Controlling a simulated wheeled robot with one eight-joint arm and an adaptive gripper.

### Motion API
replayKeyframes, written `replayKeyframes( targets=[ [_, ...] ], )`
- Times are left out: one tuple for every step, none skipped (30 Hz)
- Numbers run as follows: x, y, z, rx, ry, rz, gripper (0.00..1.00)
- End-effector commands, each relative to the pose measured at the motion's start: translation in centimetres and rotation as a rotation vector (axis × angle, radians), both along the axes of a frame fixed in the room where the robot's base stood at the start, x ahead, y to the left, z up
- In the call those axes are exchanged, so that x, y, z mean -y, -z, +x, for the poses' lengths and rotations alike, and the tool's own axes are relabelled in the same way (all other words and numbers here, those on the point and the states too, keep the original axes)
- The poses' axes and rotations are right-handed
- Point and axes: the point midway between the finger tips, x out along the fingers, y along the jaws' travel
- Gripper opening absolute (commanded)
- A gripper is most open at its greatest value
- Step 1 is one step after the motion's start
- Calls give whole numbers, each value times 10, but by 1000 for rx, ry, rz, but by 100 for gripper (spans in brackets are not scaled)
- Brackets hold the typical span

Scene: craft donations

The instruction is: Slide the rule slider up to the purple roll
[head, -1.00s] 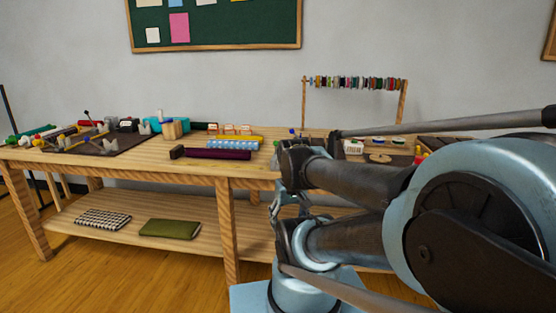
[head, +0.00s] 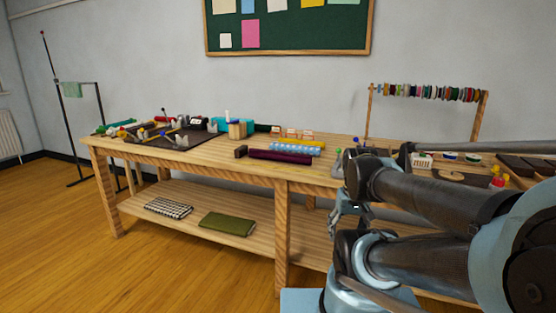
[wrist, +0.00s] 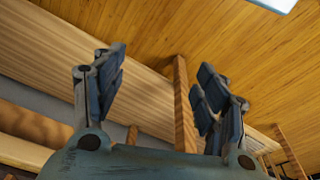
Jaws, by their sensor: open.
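The purple roll (head: 281,157) lies on the wooden bench top, in front of a blue dotted roll (head: 287,148). A small dark block (head: 240,151) is at its left end; I cannot tell whether they touch. I cannot make out for certain which thing is the rule slider. My gripper (wrist: 160,68) is open and empty in the wrist view, with bench wood and floor behind its fingers. In the head view my arm is at the right, in front of the bench, and its gripper is hard to see there.
The bench (head: 210,169) has a lower shelf with a checked cloth (head: 168,208) and a green cloth (head: 228,224). A dark mat (head: 166,144) with several tools covers its left end. A spool rack (head: 430,94) stands behind. Floor at the left front is clear.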

Motion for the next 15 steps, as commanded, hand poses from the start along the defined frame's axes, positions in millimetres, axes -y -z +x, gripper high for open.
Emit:
replayKeyframes(
  targets=[
    [0,0,0,0,0,0,66],
    [0,0,0,0,0,0,66],
    [0,0,0,0,0,0,66],
    [0,0,0,0,0,0,66],
    [0,0,0,0,0,0,66],
    [0,0,0,0,0,0,59],
    [0,0,0,0,1,0,53],
    [0,-5,-5,8,5,1,46],
    [0,-8,-6,9,14,4,37],
    [0,-11,-5,8,25,8,30],
    [0,-15,-3,6,40,13,23],
    [0,-22,2,2,65,20,14],
    [0,-27,7,-2,90,28,7],
    [0,-34,12,-6,118,37,0],
    [0,-44,19,-13,160,49,0]
  ],
)
